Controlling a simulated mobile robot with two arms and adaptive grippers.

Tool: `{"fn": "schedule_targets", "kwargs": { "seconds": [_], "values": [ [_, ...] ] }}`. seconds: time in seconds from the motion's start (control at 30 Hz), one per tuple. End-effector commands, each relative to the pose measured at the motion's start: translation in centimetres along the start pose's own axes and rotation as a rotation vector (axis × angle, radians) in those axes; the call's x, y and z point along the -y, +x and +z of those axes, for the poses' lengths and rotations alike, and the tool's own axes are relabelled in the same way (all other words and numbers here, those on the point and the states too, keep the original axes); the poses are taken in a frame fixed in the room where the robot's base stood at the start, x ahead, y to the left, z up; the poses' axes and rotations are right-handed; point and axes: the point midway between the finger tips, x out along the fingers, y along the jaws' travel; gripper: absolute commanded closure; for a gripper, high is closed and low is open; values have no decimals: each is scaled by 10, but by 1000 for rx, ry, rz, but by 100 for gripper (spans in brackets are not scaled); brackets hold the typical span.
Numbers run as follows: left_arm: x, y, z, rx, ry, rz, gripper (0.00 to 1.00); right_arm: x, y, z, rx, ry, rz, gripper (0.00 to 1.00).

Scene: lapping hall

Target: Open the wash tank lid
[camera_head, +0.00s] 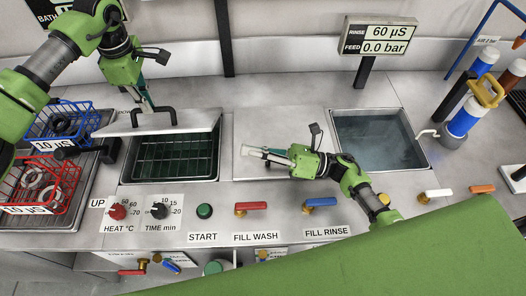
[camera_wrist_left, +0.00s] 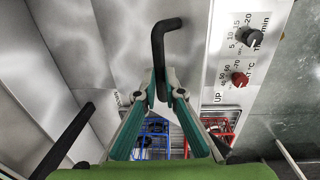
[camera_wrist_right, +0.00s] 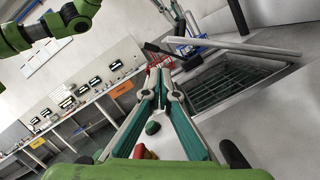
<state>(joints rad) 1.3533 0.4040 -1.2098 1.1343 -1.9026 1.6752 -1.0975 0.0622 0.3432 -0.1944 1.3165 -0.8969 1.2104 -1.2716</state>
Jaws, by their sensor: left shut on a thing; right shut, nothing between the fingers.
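The wash tank lid (camera_head: 195,124) is a flat steel plate, raised and tilted above the wash tank (camera_head: 175,170). The tank's mouth shows beneath it, with a dark green wire rack inside. My left gripper (camera_head: 149,108) is shut on the lid's black handle (camera_head: 172,112). In the left wrist view the handle (camera_wrist_left: 158,45) rises from between the fingertips (camera_wrist_left: 162,88). My right gripper (camera_head: 262,156) is shut and empty over the steel deck, right of the wash tank. In the right wrist view the lid (camera_wrist_right: 235,46) shows edge-on above the tank (camera_wrist_right: 235,82).
A blue basket (camera_head: 45,140) and a red basket (camera_head: 72,186) with rings stand left of the tank. The open rinse tank (camera_head: 420,160) lies at right. Knobs, a green START button (camera_head: 204,211) and red and blue valve handles line the front.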

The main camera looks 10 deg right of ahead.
Motion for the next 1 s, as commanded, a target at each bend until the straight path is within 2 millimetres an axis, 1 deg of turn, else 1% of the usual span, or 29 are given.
{"fn": "schedule_targets", "kwargs": {
  "seconds": [0.03, 0.3, 0.5, 0.6, 0.7, 0.83, 1.0],
  "values": [
    [-3, 5, 0, 0, -3, 11, 100, 0, 12, 0, 2, -1, 4, 100],
    [-3, 5, 0, 0, -3, 11, 100, 0, 72, 0, 2, 1, 4, 100],
    [-3, 5, 0, 0, -3, 12, 100, 0, 110, 0, 2, 1, 2, 100],
    [-3, 5, 0, 0, -3, 12, 100, 1, 122, 0, 1, 1, 1, 100],
    [-3, 5, 0, 0, -3, 12, 100, 1, 131, 0, 1, 2, 0, 100],
    [-3, 5, 0, 0, -3, 12, 100, 1, 135, -1, 0, 2, 0, 100],
    [-3, 5, 0, 0, -3, 12, 100, 1, 136, -1, -1, 2, -1, 100]
  ]
}}
